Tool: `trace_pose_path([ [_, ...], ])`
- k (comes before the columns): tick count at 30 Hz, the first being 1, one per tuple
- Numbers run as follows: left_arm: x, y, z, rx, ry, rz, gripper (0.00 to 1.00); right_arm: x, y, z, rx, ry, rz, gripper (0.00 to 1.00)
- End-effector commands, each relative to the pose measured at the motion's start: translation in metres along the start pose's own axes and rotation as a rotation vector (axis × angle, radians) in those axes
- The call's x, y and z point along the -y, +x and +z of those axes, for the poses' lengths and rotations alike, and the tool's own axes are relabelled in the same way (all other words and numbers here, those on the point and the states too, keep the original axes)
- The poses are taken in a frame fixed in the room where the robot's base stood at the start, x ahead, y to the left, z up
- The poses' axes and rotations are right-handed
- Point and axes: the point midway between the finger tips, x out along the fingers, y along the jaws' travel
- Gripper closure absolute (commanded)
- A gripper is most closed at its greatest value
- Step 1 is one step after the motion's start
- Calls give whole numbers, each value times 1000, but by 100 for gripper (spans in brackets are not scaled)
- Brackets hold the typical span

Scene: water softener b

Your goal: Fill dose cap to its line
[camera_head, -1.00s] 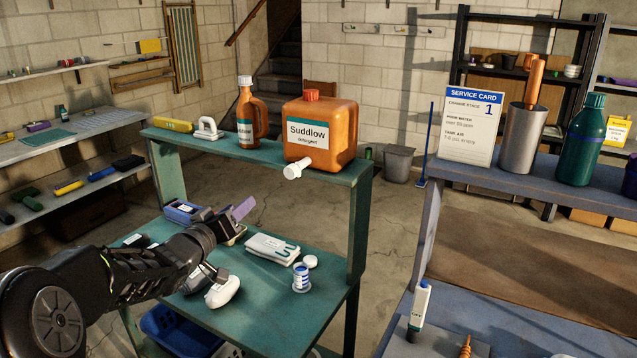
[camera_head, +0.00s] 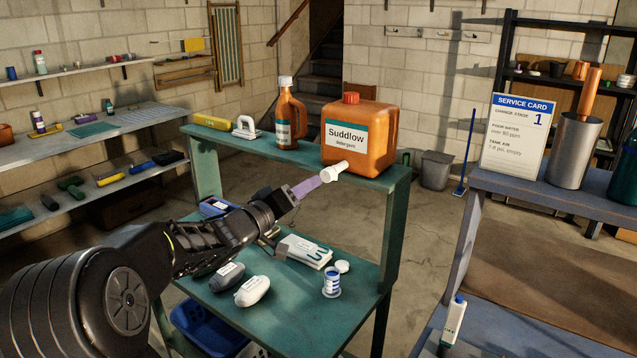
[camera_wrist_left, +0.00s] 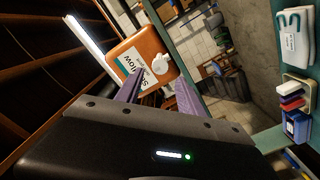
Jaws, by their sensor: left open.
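The orange Suddlow detergent container (camera_head: 359,139) stands on the teal upper shelf, red cap on top. Its white spout (camera_head: 334,172) juts over the shelf's front edge. My left gripper (camera_head: 312,186) is open and empty, its purple fingers close to the spout in the head view. A small cup with blue and white bands (camera_head: 332,283), seemingly the dose cap, stands on the lower teal top. My right gripper is not in view.
An orange bottle (camera_head: 290,115) and a white-handled object (camera_head: 245,127) stand left of the container. Folded white cloth-like item (camera_head: 304,250), white lid (camera_head: 342,266) and two rounded pods (camera_head: 252,290) lie below. The service card (camera_head: 518,136) stands on the right bench.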

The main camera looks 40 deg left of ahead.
Motion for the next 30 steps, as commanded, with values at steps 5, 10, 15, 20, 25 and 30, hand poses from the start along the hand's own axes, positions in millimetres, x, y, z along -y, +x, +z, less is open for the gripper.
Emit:
trace_pose_path([
  [5, 1, 22, 2, 2, 0, 1, 55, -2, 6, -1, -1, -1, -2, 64],
  [10, 2, 47, 3, 1, 0, 0, 55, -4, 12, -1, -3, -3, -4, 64],
  [15, 2, 73, 3, 1, 0, 0, 55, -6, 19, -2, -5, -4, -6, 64],
  [20, 0, 76, 0, 0, 0, -1, 64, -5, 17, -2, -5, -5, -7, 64],
  [25, 0, 76, 0, 0, 0, -1, 78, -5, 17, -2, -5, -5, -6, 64],
  [30, 0, 75, 0, 0, 0, -1, 90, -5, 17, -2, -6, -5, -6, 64],
])
